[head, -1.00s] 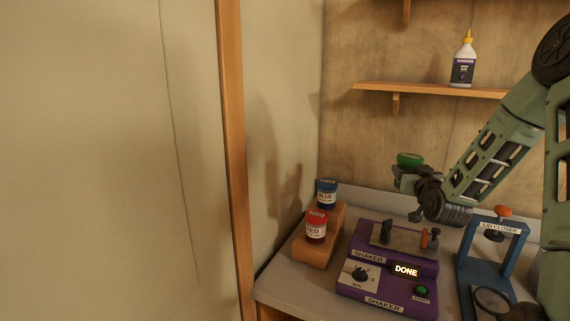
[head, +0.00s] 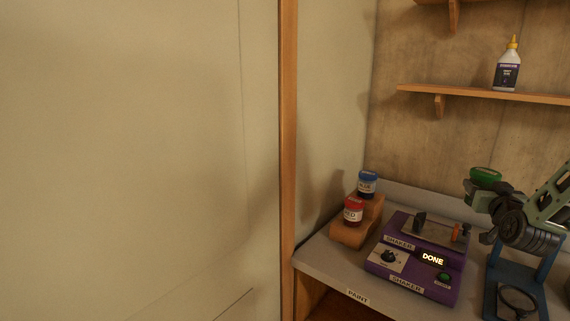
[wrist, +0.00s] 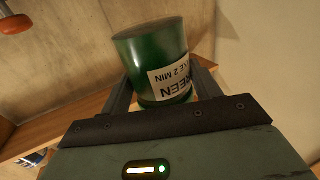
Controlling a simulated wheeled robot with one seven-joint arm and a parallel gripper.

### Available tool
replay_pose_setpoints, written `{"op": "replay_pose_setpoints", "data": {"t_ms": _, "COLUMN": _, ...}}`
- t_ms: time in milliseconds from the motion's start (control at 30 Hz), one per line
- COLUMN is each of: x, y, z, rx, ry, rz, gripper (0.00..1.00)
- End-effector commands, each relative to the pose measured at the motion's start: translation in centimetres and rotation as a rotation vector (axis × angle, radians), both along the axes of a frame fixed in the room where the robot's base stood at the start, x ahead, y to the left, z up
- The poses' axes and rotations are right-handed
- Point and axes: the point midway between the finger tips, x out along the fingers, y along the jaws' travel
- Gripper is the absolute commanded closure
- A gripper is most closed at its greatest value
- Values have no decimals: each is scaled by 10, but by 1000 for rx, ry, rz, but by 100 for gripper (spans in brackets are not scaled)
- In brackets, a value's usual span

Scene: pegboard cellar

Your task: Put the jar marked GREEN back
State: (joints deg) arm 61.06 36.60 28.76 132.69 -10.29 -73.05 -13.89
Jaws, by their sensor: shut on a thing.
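The green jar (wrist: 150,55) fills the middle of the wrist view, with a white label reading GREEN and what looks like "2 MIN". My gripper (wrist: 163,95) is shut on it, one finger on each side. In the head view the green jar (head: 485,175) is held above the bench at the right, and my gripper (head: 483,190) is below it. A wooden stepped rack (head: 345,233) stands at the back left of the bench. It holds a blue jar (head: 367,185) on the upper step and a red jar (head: 353,211) on the lower one.
The purple shaker (head: 411,284) shows DONE, its clamp (head: 432,233) empty. A blue lid closer (head: 493,285) stands right of it. A wall shelf (head: 470,94) holds a glue bottle (head: 507,66). A wooden post (head: 288,150) rises left of the bench, whose front edge reads PAINT (head: 358,297).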

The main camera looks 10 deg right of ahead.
Motion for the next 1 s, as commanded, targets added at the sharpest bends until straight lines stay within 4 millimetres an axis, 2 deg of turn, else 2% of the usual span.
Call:
{"op": "replay_pose_setpoints", "data": {"t_ms": 367, "x": -12, "y": 45, "z": -41, "rx": 2, "ry": 2, "rz": 69, "gripper": 76}}
{"op": "replay_pose_setpoints", "data": {"t_ms": 467, "x": -17, "y": 62, "z": -58, "rx": 5, "ry": 3, "rz": 97, "gripper": 76}}
{"op": "replay_pose_setpoints", "data": {"t_ms": 1000, "x": -52, "y": 180, "z": -166, "rx": 4, "ry": 3, "rz": 276, "gripper": 76}}
